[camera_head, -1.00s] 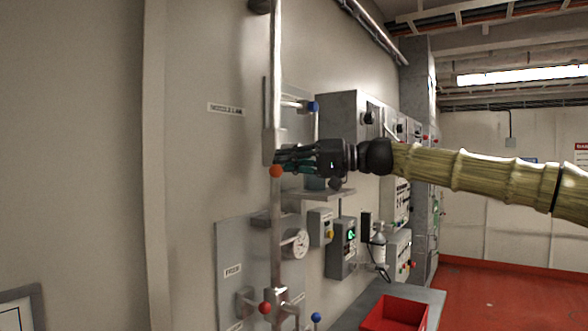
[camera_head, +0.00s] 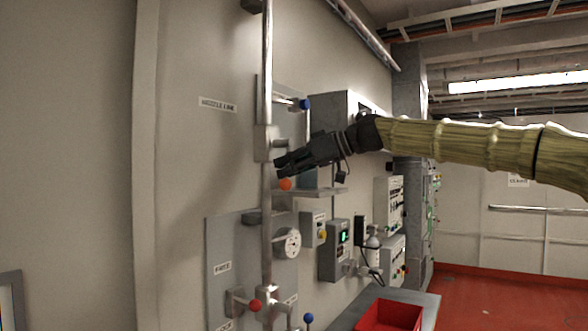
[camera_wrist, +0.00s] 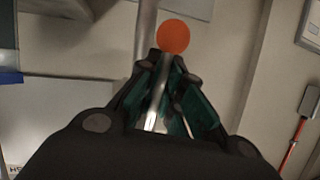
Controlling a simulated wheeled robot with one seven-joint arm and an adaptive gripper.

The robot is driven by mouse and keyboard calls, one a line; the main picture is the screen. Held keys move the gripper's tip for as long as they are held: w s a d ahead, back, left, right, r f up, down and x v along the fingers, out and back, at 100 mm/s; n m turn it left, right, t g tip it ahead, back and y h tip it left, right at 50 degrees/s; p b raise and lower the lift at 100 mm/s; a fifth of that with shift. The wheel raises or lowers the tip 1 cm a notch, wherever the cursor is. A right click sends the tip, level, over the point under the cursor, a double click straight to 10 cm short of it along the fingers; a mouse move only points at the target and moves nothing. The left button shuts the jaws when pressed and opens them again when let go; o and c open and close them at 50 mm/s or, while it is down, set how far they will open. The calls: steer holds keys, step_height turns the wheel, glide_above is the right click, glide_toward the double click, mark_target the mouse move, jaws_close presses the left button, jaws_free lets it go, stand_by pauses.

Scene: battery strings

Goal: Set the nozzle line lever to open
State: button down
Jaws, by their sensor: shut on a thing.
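The nozzle line lever ends in an orange ball (camera_head: 285,184), just right of the vertical pipe (camera_head: 267,200) and below the valve body (camera_head: 266,138). A label reading "NOZZLE LINE" (camera_head: 217,104) is on the wall to the left. My gripper (camera_head: 279,169) reaches in from the right, tilted down to the left, with its fingertips beside the ball. In the wrist view, my gripper (camera_wrist: 168,62) is shut around the metal lever bar (camera_wrist: 158,88), and the orange ball (camera_wrist: 173,37) shows just beyond the fingertips. The lever's pivot end is hidden in the head view.
A blue-ball lever (camera_head: 305,104) is close above my gripper. A small shelf (camera_head: 310,192) and a gauge (camera_head: 287,243) are just below. Another red-ball lever (camera_head: 255,305) and a red bin (camera_head: 390,315) are lower down. Control boxes line the wall to the right.

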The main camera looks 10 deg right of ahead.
steer(key=shift+w+d+r+n+t+h, duration=0.1)
steer(key=shift+w+d+n+t+h, duration=0.3)
steer(key=shift+n, duration=0.1)
stand_by(0.3)
steer(key=c, duration=1.6)
jaws_free()
steer(key=shift+o, duration=0.2)
steer(key=v, duration=1.2)
